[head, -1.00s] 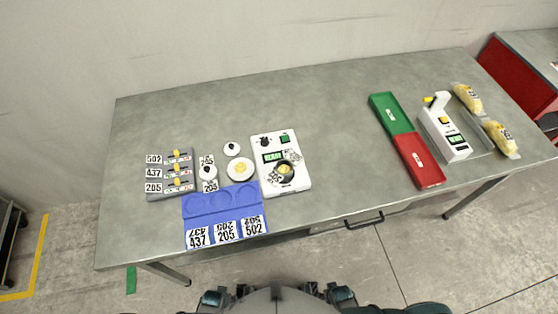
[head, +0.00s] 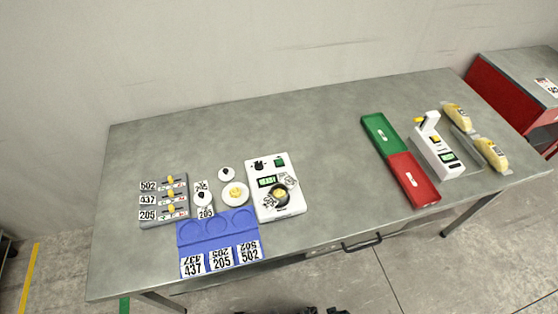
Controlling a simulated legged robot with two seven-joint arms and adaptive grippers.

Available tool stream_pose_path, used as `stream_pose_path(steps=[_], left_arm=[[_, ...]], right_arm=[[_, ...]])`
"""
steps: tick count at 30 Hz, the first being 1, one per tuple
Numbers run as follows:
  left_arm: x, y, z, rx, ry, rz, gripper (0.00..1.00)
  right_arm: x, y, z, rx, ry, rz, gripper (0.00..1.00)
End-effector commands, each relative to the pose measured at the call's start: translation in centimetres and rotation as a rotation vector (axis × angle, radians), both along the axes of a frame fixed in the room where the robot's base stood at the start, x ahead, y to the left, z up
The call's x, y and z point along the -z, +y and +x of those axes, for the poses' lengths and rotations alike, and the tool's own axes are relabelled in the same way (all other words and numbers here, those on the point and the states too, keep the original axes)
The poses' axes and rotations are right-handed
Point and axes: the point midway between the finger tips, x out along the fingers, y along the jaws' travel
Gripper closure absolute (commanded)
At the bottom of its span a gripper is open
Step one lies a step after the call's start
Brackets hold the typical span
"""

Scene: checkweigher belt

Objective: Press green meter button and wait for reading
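A white meter (head: 274,213) lies on the table left of centre. It has a green button (head: 280,162) at its upper right, a black knob (head: 258,166) at its upper left and a green-lit display (head: 267,181) whose text is too small to read. A dark round cup with yellow contents (head: 279,194) sits on its lower part. Neither gripper reaches the meter. Only small dark parts of mine show at the bottom edge, and I cannot make out any fingers there.
A blue tray (head: 207,226) labelled 437, 205, 502 lies left of the meter, near small white dishes (head: 235,194) and a grey slider rack (head: 150,213). Green (head: 380,131) and red (head: 412,180) trays, a white checkweigher (head: 437,152) and yellow packs (head: 491,154) stand right. The table's middle is clear.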

Motion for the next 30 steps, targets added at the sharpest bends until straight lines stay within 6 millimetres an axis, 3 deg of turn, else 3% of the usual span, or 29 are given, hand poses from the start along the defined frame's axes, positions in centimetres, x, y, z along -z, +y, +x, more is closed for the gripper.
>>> stream_pose_path(steps=[1,6,8,30], left_arm=[[0.00,0.00,0.00,0.000,0.000,0.000,0.43],[0.00,-0.01,0.01,0.000,0.000,0.000,0.43],[0.00,-0.01,0.01,0.000,0.000,0.000,0.43],[0.00,-0.01,0.01,0.000,0.000,0.000,0.43]], right_arm=[[0.00,0.00,0.01,0.000,0.000,0.000,0.47],[-0.01,0.01,0.02,0.000,0.000,0.000,0.89],[-0.01,0.01,0.02,0.000,0.000,0.000,1.00],[-0.02,0.02,0.04,0.000,-0.001,0.000,1.00]])
